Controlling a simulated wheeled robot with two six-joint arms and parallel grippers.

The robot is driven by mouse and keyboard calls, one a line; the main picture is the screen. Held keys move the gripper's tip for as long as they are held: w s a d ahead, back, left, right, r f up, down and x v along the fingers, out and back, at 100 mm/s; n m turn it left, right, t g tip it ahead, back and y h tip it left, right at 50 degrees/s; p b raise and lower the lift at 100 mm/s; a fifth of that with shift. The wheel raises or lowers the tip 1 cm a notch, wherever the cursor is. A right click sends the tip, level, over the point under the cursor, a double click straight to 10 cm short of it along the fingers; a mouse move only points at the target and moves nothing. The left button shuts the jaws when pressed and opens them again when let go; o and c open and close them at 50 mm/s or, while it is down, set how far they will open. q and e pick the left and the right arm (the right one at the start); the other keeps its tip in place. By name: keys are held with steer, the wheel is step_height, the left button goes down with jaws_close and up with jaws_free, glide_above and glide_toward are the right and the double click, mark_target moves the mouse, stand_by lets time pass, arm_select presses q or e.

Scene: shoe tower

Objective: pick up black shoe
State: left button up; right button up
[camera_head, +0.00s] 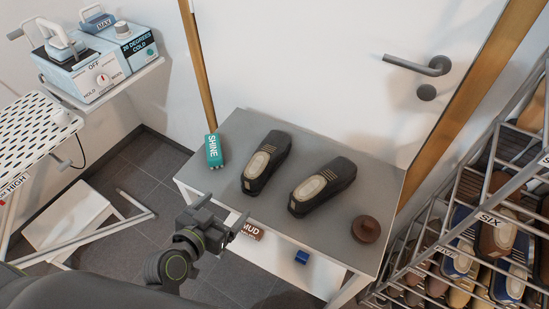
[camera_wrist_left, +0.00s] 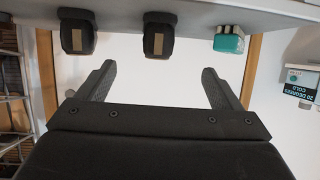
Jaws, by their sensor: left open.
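Two black shoes lie side by side on the grey table (camera_head: 228,132), toes pointing away. The left black shoe (camera_head: 278,146) is near the table's middle. The right black shoe (camera_head: 340,172) is a little to its right. My left gripper (camera_head: 238,225) is open and empty at the table's front edge, apart from both shoes. In the left wrist view my open fingers (camera_wrist_left: 160,85) have nothing between them. The shoes' ends show beyond them at the top, one shoe (camera_wrist_left: 160,35) near the middle and the other (camera_wrist_left: 77,31) further left. My right gripper is not in view.
A teal SHINE box (camera_head: 214,150) stands at the table's left, and a round brown tin (camera_head: 366,229) at its right front. Below the tabletop are a MUD box (camera_head: 249,230) and a blue item (camera_head: 301,257). A shoe rack (camera_head: 480,230) stands right, an ironing board (camera_head: 30,135) left.

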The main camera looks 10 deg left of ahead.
mark_target(247, 185)
arm_select(q)
steer(key=p+x, duration=0.1)
steer(key=x, duration=1)
steer(key=shift+f, duration=0.1)
steer(key=shift+w+d+f, duration=0.15)
steer(key=shift+w+d, duration=0.1)
steer(key=shift+w, duration=0.2)
steer(key=shift+p+x, duration=0.3)
steer(key=shift+x, duration=1.7)
steer(key=shift+f, duration=0.15)
steer(key=shift+c, duration=0.4)
steer(key=c, duration=1.2)
